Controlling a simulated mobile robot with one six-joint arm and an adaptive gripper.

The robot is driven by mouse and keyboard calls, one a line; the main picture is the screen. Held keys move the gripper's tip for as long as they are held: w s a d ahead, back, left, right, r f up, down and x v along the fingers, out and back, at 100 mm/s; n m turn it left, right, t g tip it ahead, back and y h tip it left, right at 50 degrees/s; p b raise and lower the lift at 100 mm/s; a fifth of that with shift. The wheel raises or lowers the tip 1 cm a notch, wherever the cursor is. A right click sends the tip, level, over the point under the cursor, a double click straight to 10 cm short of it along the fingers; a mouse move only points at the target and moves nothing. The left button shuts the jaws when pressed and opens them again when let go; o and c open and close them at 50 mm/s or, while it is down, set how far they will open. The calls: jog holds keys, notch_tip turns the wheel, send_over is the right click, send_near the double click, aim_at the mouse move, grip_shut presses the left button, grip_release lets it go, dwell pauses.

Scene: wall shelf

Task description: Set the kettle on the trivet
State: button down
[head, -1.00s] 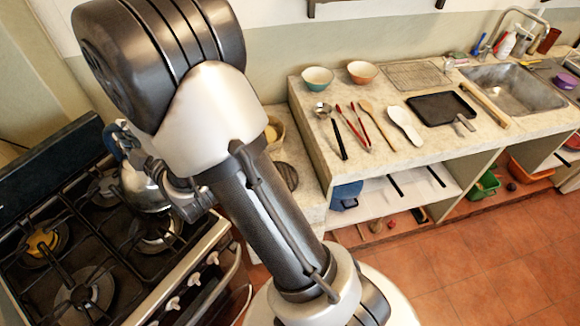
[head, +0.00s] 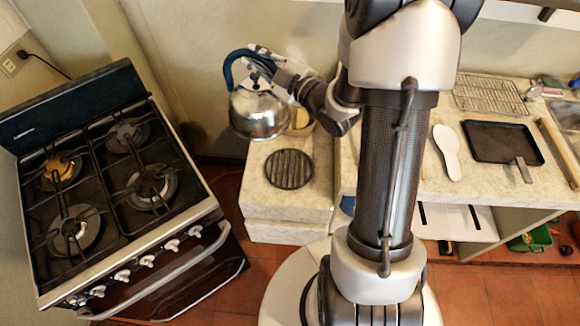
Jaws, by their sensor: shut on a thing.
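The kettle (head: 259,116) is shiny metal with a dark blue handle. It hangs upright in the air above the back left of the small stone counter. My gripper (head: 258,72) is shut on the kettle near its handle; the fingertips are small and partly hidden by the handle. The trivet (head: 289,169) is a dark round slatted disc lying flat on the small counter. It sits in front of the kettle and slightly to its right in the picture, apart from it, with nothing on it.
The stove (head: 120,190) with black grates stands at the left, across a gap from the small counter (head: 285,208). A tan container (head: 300,122) stands behind the trivet, partly hidden by my arm. A white spatula (head: 447,150) and black tray (head: 500,143) lie on the right counter.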

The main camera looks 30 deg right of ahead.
aim_at(288, 126)
jog(key=s+d+f+n+g+y, duration=0.1)
jog(key=s+d+n+y, duration=0.15)
jog(key=s+d, duration=0.4)
jog(key=shift+y, duration=0.35)
jog(key=f+b, duration=0.2)
jog(key=f, duration=0.4)
jog(key=f+b, duration=0.1)
jog(key=f, duration=0.6)
jog(key=s+f+b, duration=0.1)
jog(key=f+b, duration=0.1)
jog(key=f, duration=0.5)
jog(key=shift+a+f+b, duration=0.15)
jog(key=shift+f+b, duration=0.1)
jog(key=shift+b, duration=0.1)
jog(key=c, duration=1.9)
grip_release()
jog(key=shift+f, duration=0.1)
jog(key=shift+c, duration=0.2)
jog(key=o, duration=0.5)
jog(key=shift+c, duration=0.2)
jog(key=shift+s, duration=0.1)
